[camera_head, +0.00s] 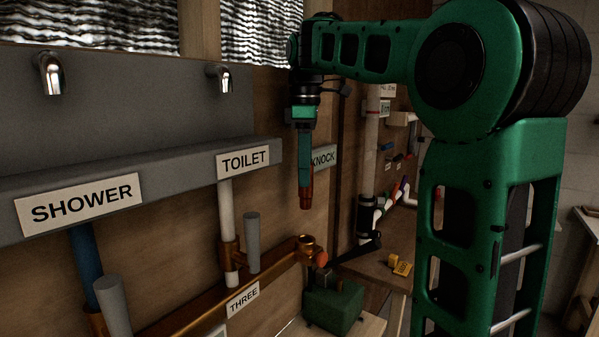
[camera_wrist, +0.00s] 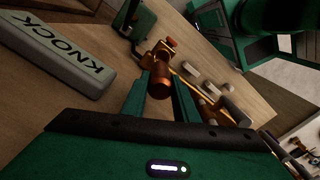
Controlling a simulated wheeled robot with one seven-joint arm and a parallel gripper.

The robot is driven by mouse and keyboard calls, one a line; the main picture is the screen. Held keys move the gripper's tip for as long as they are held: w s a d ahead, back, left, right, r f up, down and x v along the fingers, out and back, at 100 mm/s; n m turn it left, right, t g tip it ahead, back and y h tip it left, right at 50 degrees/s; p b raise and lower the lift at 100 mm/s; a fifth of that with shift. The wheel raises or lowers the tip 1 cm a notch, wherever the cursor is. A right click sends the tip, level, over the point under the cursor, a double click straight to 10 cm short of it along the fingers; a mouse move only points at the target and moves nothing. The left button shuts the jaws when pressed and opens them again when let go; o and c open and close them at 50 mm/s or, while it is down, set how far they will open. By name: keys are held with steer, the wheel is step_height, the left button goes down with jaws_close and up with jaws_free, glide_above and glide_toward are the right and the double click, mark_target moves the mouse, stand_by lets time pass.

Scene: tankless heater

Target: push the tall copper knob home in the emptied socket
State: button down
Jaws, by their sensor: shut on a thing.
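My gripper (camera_head: 305,182) points straight down in front of the wooden wall and is shut on the tall copper knob (camera_head: 306,200). In the wrist view the copper knob (camera_wrist: 160,84) sits between the two green fingers of my gripper (camera_wrist: 160,98), its round end facing away from the palm. The copper pipe's end fitting (camera_head: 308,243) lies below the knob, with a clear gap between them. This fitting looks like the socket, but its opening cannot be made out. In the wrist view the fitting (camera_wrist: 158,52) shows just beyond the knob, partly hidden by it.
A red-orange knob (camera_head: 322,260) sits beside the fitting, above a green box (camera_head: 333,303). Grey handles (camera_head: 252,242) stand along the copper pipe (camera_head: 190,305). The KNOCK sign (camera_head: 323,158) is behind my gripper. The grey TOILET ledge (camera_head: 190,168) is at left.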

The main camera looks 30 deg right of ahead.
mark_target(305, 209)
steer(key=shift+f, duration=2)
steer(key=shift+s+f, duration=0.15)
steer(key=shift+s, duration=0.1)
steer(key=shift+f, duration=0.1)
stand_by(0.3)
steer(key=shift+f, duration=1.15)
steer(key=shift+a+f, duration=0.1)
steer(key=shift+f, duration=1.15)
stand_by(1.9)
steer(key=c, duration=1.3)
jaws_free()
steer(key=shift+c, duration=0.2)
